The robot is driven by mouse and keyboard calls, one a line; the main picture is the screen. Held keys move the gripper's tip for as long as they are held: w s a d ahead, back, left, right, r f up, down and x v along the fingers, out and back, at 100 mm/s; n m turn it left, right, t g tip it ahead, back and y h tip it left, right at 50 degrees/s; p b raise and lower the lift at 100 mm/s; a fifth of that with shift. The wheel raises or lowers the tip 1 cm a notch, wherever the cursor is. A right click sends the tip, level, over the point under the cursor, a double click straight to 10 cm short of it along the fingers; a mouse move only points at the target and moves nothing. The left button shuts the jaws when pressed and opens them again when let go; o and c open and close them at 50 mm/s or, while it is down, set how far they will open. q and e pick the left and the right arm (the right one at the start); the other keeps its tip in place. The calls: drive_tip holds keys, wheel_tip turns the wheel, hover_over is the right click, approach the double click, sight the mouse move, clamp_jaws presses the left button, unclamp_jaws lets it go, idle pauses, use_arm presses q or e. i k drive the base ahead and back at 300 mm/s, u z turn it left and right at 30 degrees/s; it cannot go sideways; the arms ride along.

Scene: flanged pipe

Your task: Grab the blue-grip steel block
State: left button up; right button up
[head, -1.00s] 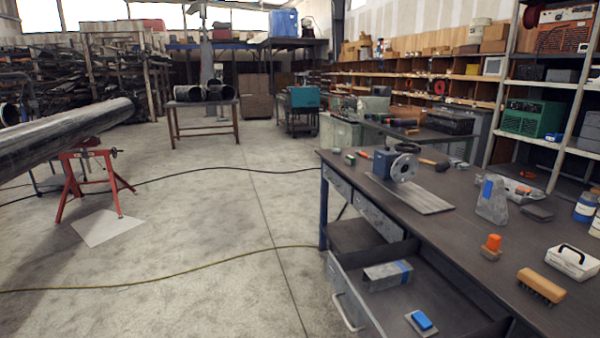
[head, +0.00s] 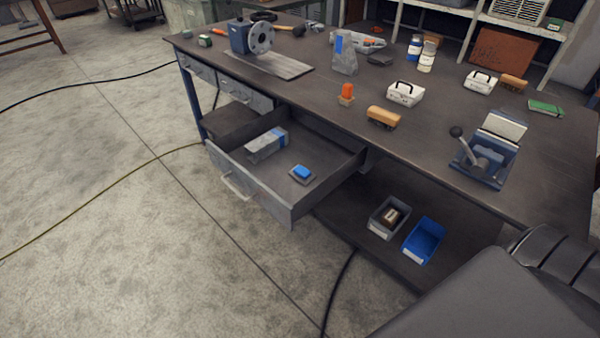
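A small steel block with a blue grip (head: 302,174) lies in the open drawer (head: 252,186) of the workbench, towards the drawer's right side. The blue grip faces up. A longer grey block with a blue band (head: 267,146) lies in the same drawer, further back and to the left, apart from the first. Neither of my grippers is in view.
A grey bin (head: 388,218) and a blue bin (head: 424,240) stand on the lower shelf. Floor left of the drawer is clear apart from cables.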

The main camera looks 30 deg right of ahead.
sight(305, 175)
drive_tip(key=u, duration=1.65)
drive_tip(key=k, duration=0.75)
drive_tip(key=z, duration=1.05)
